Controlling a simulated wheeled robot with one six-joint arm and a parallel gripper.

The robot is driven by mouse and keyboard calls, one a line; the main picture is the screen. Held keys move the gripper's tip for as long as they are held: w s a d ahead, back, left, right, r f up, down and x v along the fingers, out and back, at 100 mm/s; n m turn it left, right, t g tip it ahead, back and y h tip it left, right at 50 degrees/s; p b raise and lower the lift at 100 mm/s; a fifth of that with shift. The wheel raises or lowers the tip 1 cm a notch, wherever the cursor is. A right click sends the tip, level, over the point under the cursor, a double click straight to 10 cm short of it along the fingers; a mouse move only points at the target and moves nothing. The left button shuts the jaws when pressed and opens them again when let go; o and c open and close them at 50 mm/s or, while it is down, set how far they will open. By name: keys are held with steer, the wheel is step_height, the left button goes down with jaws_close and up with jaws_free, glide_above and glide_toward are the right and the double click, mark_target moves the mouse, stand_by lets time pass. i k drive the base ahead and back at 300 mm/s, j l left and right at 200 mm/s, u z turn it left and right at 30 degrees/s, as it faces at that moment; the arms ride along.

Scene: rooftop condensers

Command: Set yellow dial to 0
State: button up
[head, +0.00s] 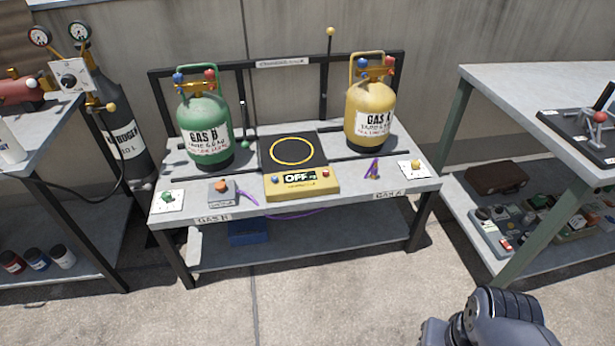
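The yellow dial (415,166) is a small yellow knob on a white square plate (405,174). The plate lies at the right end of the bench top, in front of the yellow gas cylinder. The marks on the plate and the dial's setting are too small to read. My gripper is not in view. Only a dark grey part of my arm shows at the bottom right, well apart from the dial.
The bench (350,188) also holds a yellow cylinder (370,105), a green cylinder (205,130), a scale (310,160) reading OFF, a green dial (168,197) and a purple clip (372,168). Side tables stand left and right. Floor in front is clear.

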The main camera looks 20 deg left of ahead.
mark_target(415, 164)
steer(key=i+z, duration=0.2)
steer(key=i, duration=1.6)
